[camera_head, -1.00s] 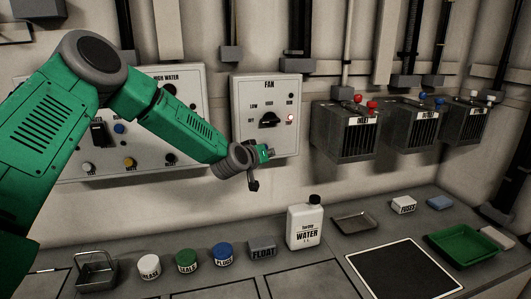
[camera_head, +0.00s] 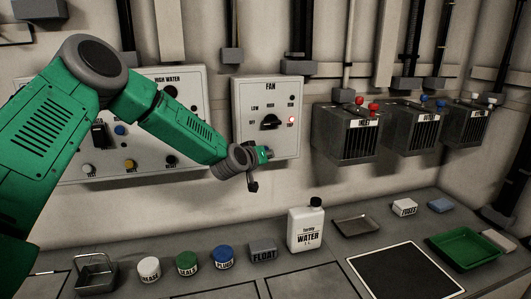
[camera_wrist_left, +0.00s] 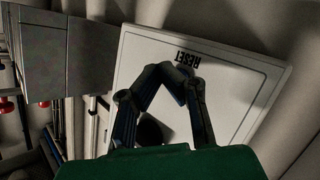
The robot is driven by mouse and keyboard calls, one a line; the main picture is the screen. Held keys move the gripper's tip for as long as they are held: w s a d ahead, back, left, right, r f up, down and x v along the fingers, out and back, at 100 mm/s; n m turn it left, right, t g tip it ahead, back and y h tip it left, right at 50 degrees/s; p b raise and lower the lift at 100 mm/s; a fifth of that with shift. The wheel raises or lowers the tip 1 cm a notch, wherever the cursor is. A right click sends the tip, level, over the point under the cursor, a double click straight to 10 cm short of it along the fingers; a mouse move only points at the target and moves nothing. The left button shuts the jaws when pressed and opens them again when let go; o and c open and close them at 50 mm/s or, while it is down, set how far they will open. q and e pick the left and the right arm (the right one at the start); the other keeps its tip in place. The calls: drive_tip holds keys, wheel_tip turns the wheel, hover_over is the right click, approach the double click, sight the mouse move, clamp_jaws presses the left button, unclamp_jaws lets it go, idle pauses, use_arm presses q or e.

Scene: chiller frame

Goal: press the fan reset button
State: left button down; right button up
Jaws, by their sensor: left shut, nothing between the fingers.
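My left gripper (camera_head: 261,157) is shut and empty in front of the panel's lower left part. In the left wrist view, the panel (camera_wrist_left: 235,85) carries a RESET label (camera_wrist_left: 188,60). The fingers of the left gripper (camera_wrist_left: 176,74) lie over the panel just beside that label. I cannot tell whether the fingers touch the panel. My right gripper is not in view.
A high water panel (camera_head: 185,90) with several buttons is left of the fan panel, behind my left arm. Grey vented boxes (camera_head: 345,133) are on the wall to the right. A white water jug (camera_head: 306,230) and several labelled jars (camera_head: 187,263) stand on the bench below.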

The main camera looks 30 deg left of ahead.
use_arm(q)
drive_tip(key=shift+d, duration=0.15)
idle(0.3)
drive_tip(key=shift+w+a+r, duration=0.1)
drive_tip(key=shift+w+a, duration=0.15)
drive_tip(key=shift+a, duration=0.2)
drive_tip(key=shift+w+a, duration=0.3)
idle(0.9)
drive_tip(key=shift+d, duration=0.1)
drive_tip(key=shift+s+d, duration=0.6)
